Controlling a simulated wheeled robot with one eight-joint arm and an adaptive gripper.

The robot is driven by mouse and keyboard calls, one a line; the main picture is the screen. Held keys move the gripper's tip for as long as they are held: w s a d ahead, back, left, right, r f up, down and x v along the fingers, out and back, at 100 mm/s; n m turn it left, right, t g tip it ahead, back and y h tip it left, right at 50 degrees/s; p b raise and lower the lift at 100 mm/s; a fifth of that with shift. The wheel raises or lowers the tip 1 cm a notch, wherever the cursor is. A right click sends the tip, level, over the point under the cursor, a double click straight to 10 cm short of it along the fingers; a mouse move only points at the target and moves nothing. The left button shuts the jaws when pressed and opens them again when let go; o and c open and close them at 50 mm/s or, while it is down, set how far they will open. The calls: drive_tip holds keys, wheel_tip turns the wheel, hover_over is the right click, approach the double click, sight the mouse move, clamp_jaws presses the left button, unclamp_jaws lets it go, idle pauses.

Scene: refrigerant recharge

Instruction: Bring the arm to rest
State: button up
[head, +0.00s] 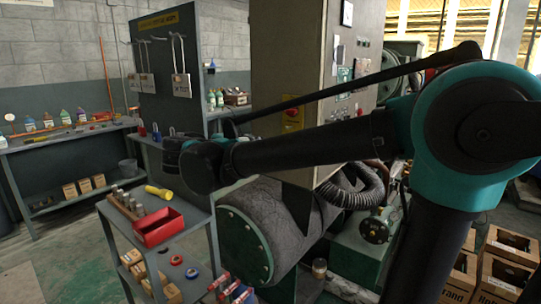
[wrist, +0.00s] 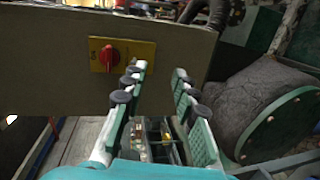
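My gripper (wrist: 158,75) is open in the wrist view. Its two green-padded fingers stand apart with nothing between them. In the head view my arm reaches from the right across the picture to the left, its dark wrist end (head: 203,165) hanging over the area beside the cart. I cannot make out the fingers clearly there. In the wrist view a grey cabinet panel with a red rotary switch (wrist: 110,55) on a yellow plate lies beyond the fingers, to the left. I cannot tell the exact gap between the fingers and the panel.
A tool cart (head: 121,219) with a red tray (head: 159,229) and a yellow flashlight (head: 159,192) stands at the lower left. A large green-ended tank (head: 243,247) lies beside it. The grey cabinet (head: 283,62) rises behind my arm. Open cardboard boxes (head: 505,262) stand at the lower right.

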drive_tip(key=s+d+f+m+g+y, duration=0.25)
drive_tip(key=d+f+g, duration=0.35)
drive_tip(key=d+f, duration=1.35)
drive_tip(key=s+d+f+m+y, duration=0.1)
drive_tip(key=s+f+m+y, duration=0.2)
drive_tip(key=s+f, duration=0.3)
drive_tip(key=s+d+f+m+g+y, duration=0.1)
drive_tip(key=s+f+m+y, duration=0.2)
drive_tip(key=f, duration=0.8)
drive_tip(key=shift+s+d+f+y, duration=0.35)
drive_tip(key=shift+s+y, duration=0.6)
drive_tip(key=shift+s, duration=0.6)
drive_tip(key=shift+r+m, duration=0.1)
drive_tip(key=shift+m, duration=0.15)
